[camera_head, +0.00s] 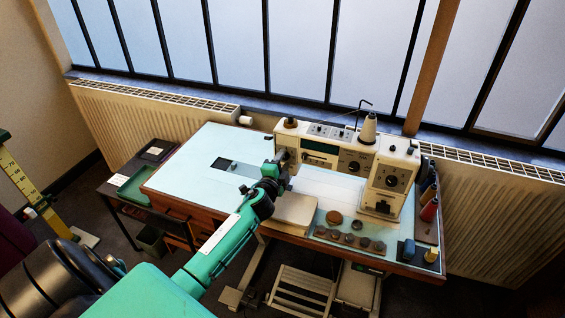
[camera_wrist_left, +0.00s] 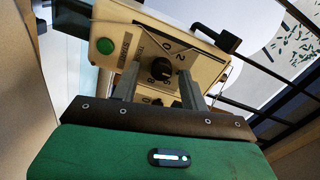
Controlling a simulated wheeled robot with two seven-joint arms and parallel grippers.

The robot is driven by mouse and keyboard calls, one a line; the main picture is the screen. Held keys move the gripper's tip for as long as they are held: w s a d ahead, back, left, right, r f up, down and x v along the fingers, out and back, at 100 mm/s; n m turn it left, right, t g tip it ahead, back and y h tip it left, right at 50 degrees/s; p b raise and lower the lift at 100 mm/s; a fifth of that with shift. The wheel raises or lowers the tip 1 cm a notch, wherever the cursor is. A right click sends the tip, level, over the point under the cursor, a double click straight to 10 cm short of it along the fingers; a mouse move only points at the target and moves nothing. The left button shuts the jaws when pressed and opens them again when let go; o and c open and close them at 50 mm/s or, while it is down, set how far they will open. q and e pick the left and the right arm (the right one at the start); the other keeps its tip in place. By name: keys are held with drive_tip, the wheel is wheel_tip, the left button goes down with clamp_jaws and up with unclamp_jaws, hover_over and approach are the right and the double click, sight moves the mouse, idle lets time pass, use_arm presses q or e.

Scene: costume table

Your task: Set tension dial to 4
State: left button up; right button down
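The cream sewing machine (camera_head: 322,146) stands along the back of the table. In the left wrist view its end face (camera_wrist_left: 135,50) carries a black dial knob (camera_wrist_left: 160,68) with numbers around it, 0 and 2 legible on the upper right. I cannot tell which number the knob points to. My left gripper (camera_head: 284,168) is at the machine's left end. In the left wrist view (camera_wrist_left: 158,88) its fingers are apart, with the knob showing between and beyond the tips; contact is not visible. My right gripper is out of view.
A green button (camera_wrist_left: 105,46) sits left of the knob. The machine also has other dials (camera_head: 390,180) and a thread cone (camera_head: 368,127). Several round pieces (camera_head: 350,239) lie at the table's front right. The table's left part (camera_head: 190,170) is mostly clear. A radiator (camera_head: 130,120) stands behind.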

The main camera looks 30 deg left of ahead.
use_arm(q)
drive_tip(key=b+v, duration=0.2)
drive_tip(key=v, duration=1.1)
drive_tip(key=shift+s+d, duration=0.15)
drive_tip(key=shift+s, duration=0.2)
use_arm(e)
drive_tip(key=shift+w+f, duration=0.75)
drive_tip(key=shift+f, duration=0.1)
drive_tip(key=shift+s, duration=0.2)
